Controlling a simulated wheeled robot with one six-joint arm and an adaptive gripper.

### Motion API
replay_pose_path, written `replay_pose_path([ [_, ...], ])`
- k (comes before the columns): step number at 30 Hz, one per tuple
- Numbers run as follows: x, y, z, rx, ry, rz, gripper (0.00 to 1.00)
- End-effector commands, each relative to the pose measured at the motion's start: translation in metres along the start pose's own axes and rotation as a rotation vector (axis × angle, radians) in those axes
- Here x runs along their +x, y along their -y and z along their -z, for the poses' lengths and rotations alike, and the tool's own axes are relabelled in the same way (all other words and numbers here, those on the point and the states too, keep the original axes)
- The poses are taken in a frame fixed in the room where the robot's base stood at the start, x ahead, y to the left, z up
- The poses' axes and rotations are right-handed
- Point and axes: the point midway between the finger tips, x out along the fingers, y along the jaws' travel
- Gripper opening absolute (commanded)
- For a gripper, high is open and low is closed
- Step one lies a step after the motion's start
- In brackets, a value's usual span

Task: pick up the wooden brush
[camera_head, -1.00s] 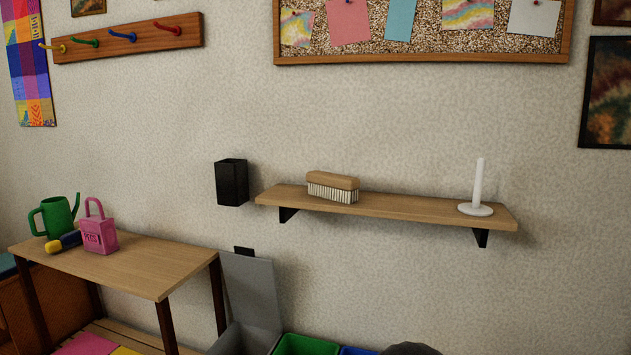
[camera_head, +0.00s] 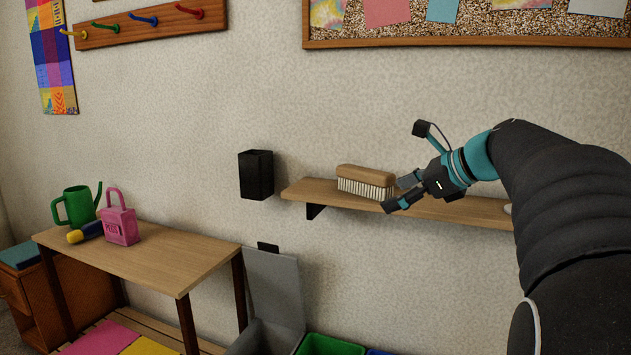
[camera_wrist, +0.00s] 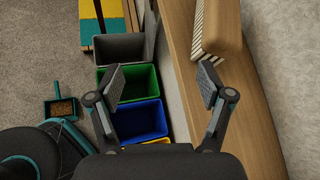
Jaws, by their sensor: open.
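The wooden brush (camera_head: 366,181) lies on the wall shelf (camera_head: 440,208), with its wooden back up and pale bristles down. My gripper (camera_head: 399,194) is at the brush's right end in the head view, with its fingers apart and nothing between them. In the wrist view the brush (camera_wrist: 216,28) is at the top right, on the shelf (camera_wrist: 180,40), ahead of my right finger. My gripper (camera_wrist: 161,85) is open there, with bins seen below between its fingers. My arm hides part of the shelf's right side.
A black wall box (camera_head: 256,175) hangs left of the shelf. A pinboard (camera_head: 470,42) is above. Open bins (camera_wrist: 138,118) stand below the shelf.

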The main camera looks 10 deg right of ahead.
Motion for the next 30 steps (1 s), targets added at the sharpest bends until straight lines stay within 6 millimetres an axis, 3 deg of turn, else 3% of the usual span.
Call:
replay_pose_path([
  [1,-0.008,0.022,0.002,0.085,0.036,0.018,0.79],
  [3,-0.018,0.043,0.001,0.182,0.085,0.033,0.79],
  [9,-0.032,0.072,0.001,0.322,0.161,0.046,0.79],
  [13,-0.019,0.075,-0.002,0.337,0.169,0.044,0.79],
  [22,0.034,0.078,-0.01,0.334,0.167,0.043,0.79],
  [30,0.052,0.079,-0.013,0.333,0.167,0.047,0.79],
])
